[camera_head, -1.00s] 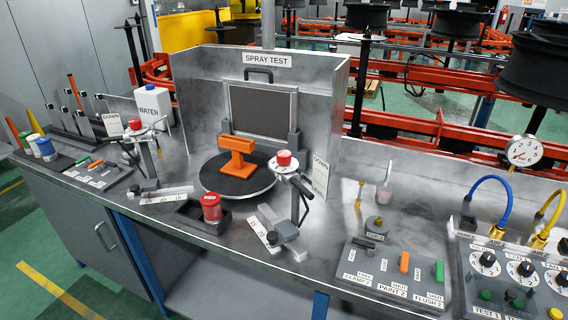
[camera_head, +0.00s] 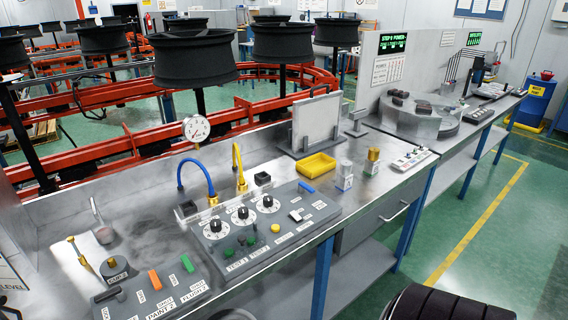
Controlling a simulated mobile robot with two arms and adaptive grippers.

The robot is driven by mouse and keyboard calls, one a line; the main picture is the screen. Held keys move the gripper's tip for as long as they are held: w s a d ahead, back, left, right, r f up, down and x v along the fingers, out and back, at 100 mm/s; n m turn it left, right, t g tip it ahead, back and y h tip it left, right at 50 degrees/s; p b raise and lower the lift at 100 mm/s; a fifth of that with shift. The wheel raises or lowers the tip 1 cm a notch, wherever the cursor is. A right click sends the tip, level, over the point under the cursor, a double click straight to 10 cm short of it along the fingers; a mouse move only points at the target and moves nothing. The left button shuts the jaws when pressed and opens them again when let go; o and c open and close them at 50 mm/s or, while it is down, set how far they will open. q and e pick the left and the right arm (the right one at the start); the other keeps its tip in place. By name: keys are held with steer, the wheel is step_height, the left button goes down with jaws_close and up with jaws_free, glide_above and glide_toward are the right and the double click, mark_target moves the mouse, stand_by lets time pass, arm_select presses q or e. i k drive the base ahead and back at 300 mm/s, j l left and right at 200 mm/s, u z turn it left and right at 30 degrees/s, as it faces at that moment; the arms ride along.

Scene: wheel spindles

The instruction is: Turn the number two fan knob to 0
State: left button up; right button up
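A grey control panel (camera_head: 285,232) lies on the metal workbench near the middle of the view. Three black knobs with white dials stand in a row along its back: a left knob (camera_head: 216,225), a middle knob (camera_head: 242,212) and a right knob (camera_head: 268,202). Their labels and settings are too small to read, so I cannot tell for sure which is fan number two. Neither of my grippers is in view.
Green buttons and a yellow button (camera_head: 275,228) sit in front of the knobs. A second panel (camera_head: 150,290) is at left, a yellow tray (camera_head: 316,164) at right. Green floor (camera_head: 475,215) is clear.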

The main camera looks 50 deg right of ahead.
mark_target(268, 200)
steer(key=z, duration=1.4)
steer(key=l, duration=0.1)
